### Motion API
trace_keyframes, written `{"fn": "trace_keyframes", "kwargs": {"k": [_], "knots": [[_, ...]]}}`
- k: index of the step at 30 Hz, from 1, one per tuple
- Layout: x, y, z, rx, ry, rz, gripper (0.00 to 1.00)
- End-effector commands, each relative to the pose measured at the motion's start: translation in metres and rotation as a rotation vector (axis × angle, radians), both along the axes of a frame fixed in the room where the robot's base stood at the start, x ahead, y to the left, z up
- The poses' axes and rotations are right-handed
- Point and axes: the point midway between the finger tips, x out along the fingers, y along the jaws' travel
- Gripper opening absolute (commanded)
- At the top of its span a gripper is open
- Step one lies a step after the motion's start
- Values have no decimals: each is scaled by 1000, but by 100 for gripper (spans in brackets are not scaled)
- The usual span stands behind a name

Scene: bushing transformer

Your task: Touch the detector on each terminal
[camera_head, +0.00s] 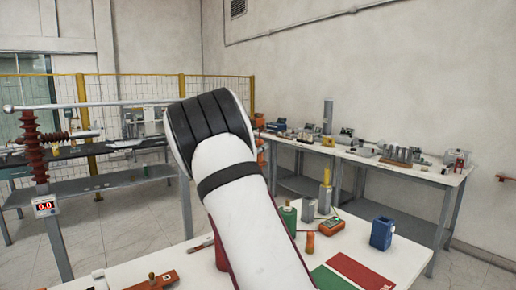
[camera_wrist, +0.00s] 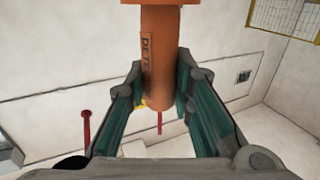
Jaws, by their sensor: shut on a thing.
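The detector (camera_wrist: 160,40) is an orange cylinder with dark lettering, in the wrist view. The fingers of my gripper (camera_wrist: 165,82) are closed around it, one on each side. Its upper end is cut off by the picture edge. In the head view my own arm hides the gripper and the detector. A reddish-brown ribbed bushing (camera_head: 32,145) stands upright at the left, with a red "0.0" display (camera_head: 45,206) below it. A second ribbed brown insulator (camera_head: 70,136) lies sideways beside it. A long metal rod (camera_head: 90,104) runs across the top. I cannot tell which parts are terminals.
A white table in front (camera_head: 310,262) holds a blue bin (camera_head: 382,232), an orange meter (camera_head: 332,226), and red and green mats (camera_head: 360,271). A bench (camera_head: 430,178) with several devices runs along the right wall. A yellow-posted fence (camera_head: 90,165) stands behind the bushing.

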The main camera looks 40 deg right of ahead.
Motion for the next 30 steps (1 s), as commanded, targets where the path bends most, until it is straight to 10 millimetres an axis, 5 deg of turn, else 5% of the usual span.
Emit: {"fn": "trace_keyframes", "kwargs": {"k": [15, 30], "knots": [[0, 0, -36, -1, 0, 0, 0], [0, 0, -39, -1, 0, 0, 0]]}}
